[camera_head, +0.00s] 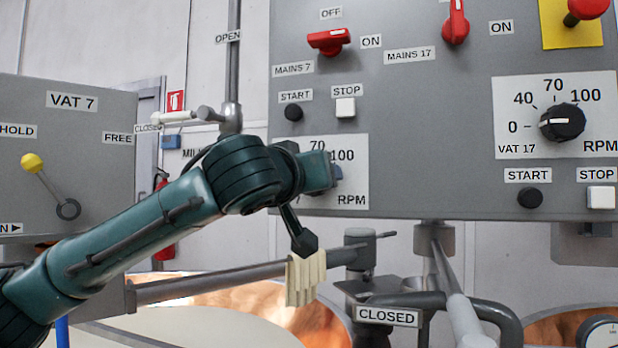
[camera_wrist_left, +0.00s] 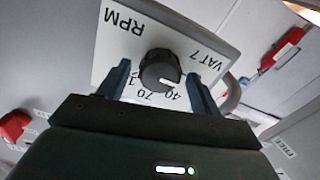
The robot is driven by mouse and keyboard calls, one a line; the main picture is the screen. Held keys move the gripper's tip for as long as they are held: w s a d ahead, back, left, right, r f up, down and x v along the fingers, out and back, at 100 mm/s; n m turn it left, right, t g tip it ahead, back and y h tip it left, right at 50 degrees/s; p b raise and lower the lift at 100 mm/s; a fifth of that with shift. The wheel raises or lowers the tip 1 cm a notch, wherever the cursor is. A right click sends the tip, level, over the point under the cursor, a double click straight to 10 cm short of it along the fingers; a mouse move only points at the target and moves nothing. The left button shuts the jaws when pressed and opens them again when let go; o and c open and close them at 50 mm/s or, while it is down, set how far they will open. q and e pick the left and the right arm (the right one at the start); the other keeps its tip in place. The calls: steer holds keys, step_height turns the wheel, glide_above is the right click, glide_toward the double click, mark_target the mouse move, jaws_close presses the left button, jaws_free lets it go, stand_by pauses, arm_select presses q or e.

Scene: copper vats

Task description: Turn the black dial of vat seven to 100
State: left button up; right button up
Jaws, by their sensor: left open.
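The black dial of vat seven (camera_wrist_left: 155,68) sits on its white plate (camera_wrist_left: 116,45), marked RPM and VAT 7, in the left wrist view. Its white mark points right in that view, toward the side of the 40 and away from the 100 side. The 0 does not show. My left gripper (camera_wrist_left: 159,72) is open, with one finger on each side of the dial; I cannot tell whether they touch it. In the head view my left gripper (camera_head: 322,172) covers the dial, and the plate (camera_head: 352,190) shows 70, 100 and RPM. My right gripper is not in view.
The vat 17 dial (camera_head: 562,122) is to the right, its mark left toward 0. Above vat seven's plate are a red mains switch (camera_head: 329,41), a black start button (camera_head: 293,112) and a white stop button (camera_head: 345,108).

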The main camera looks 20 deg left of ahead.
arm_select(q)
steer(key=shift+c, duration=0.5)
steer(key=c, duration=0.9)
